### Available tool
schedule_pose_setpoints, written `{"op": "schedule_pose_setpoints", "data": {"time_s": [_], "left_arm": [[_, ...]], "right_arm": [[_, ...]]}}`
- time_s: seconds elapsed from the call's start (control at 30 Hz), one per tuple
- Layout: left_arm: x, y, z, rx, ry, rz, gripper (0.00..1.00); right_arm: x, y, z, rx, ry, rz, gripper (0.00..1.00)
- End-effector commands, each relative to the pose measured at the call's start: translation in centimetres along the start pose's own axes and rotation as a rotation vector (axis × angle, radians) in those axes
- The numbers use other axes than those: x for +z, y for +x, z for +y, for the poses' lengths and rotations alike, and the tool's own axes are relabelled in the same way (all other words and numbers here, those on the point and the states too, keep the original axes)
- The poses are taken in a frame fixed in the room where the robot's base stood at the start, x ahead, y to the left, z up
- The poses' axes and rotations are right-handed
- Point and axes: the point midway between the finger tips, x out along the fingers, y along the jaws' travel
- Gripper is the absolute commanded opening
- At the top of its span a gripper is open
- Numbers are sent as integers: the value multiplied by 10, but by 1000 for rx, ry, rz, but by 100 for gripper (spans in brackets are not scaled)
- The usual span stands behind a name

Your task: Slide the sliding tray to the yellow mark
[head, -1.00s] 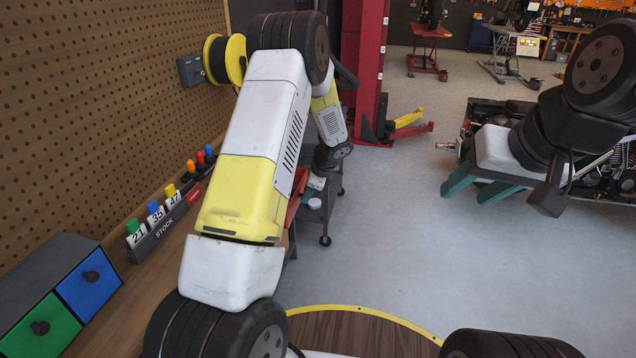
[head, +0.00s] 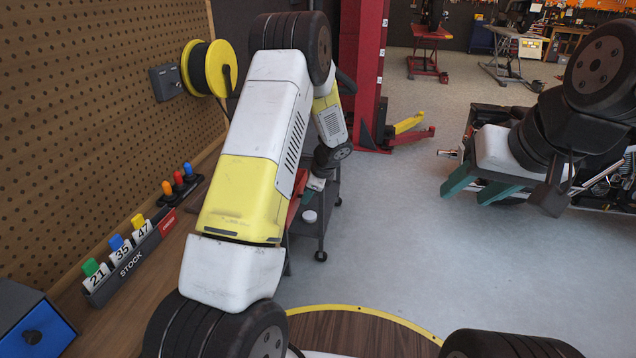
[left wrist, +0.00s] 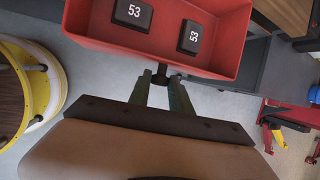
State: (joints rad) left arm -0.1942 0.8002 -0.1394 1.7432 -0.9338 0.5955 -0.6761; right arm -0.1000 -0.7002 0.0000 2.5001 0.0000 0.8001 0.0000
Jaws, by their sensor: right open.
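The red sliding tray (left wrist: 225,60) fills the top of the left wrist view and holds two black blocks marked 53. A small dark handle (left wrist: 162,72) sticks out of its near wall. My left gripper (left wrist: 161,80) has its green fingers apart, with the handle's end between or just beyond their tips; contact cannot be made out. In the head view my left gripper (head: 316,184) is beside the tray's red edge (head: 293,213), which my arm largely hides. My right gripper (head: 482,187) is open and empty over the floor at right. No yellow mark can be made out on the slide.
A grey cart (head: 322,228) stands under the tray area, with a white round item (head: 310,216) on it. A wooden bench with a STOCK rack (head: 130,262) runs along the pegboard at left. A red lift post (head: 362,75) and a motorcycle (head: 590,185) stand beyond. The middle floor is clear.

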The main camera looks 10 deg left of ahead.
Motion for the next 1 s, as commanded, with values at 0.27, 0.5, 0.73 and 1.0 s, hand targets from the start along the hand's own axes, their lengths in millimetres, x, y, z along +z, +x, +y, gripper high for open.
{"op": "schedule_pose_setpoints", "data": {"time_s": [0.27, 0.5, 0.73, 1.0], "left_arm": [[-1, -1, -5, -13, 0, 5, 46], [-1, -8, -5, -11, -1, 5, 46], [0, -46, -6, -14, -1, 5, 46], [-1, -77, -5, -12, 1, 5, 46]], "right_arm": [[0, 0, 0, 0, 0, 0, 46], [0, 0, 0, 0, 0, 0, 46], [0, 0, 0, 0, 0, 0, 46], [0, 0, 0, 0, 0, 0, 46]]}}
